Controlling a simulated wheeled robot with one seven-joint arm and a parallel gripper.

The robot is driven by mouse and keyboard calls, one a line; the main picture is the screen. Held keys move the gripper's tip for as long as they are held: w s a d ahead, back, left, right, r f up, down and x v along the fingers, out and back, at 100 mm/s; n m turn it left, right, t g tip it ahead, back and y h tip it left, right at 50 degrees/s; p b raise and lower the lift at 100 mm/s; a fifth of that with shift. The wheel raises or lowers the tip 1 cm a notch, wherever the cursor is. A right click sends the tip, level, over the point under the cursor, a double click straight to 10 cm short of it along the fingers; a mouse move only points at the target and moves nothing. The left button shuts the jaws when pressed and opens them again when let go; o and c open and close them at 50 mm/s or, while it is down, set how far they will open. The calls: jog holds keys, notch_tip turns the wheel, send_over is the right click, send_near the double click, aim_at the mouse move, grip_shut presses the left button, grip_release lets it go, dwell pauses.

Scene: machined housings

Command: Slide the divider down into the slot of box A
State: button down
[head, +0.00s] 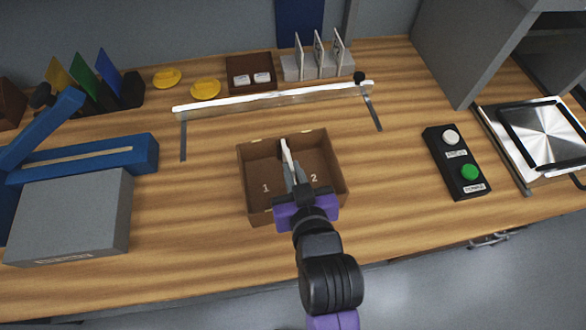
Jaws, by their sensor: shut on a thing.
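Box A, taken to be the open brown box (246,168), stands on the wooden bench in the middle of the head view. The numbers 1 and 2 show on its inside, left and right of the middle. My gripper (289,170) reaches over the near wall and is shut on the divider (287,150), a thin pale plate seen nearly edge-on. The divider is over the middle of the box, between the two numbers. My gripper hides its lower part and much of the slot. I cannot tell whether its lower edge is in the slot.
A clear bar (275,97) with a white top edge spans the bench behind the box. A grey block (70,215) and blue press (90,160) stand left; a black button panel (456,162) stands right. Bench is clear on both sides of the box.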

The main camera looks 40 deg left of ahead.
jog(key=shift+f, duration=0.25)
jog(key=c, duration=1.5)
grip_release()
jog(key=shift+o, duration=0.2)
jog(key=b+v, duration=0.1)
jog(key=v, duration=0.6)
jog(key=shift+s+d+r, duration=0.15)
jog(key=shift+s+d, duration=0.1)
jog(key=shift+d, duration=0.05)
jog(key=shift+r, duration=0.1)
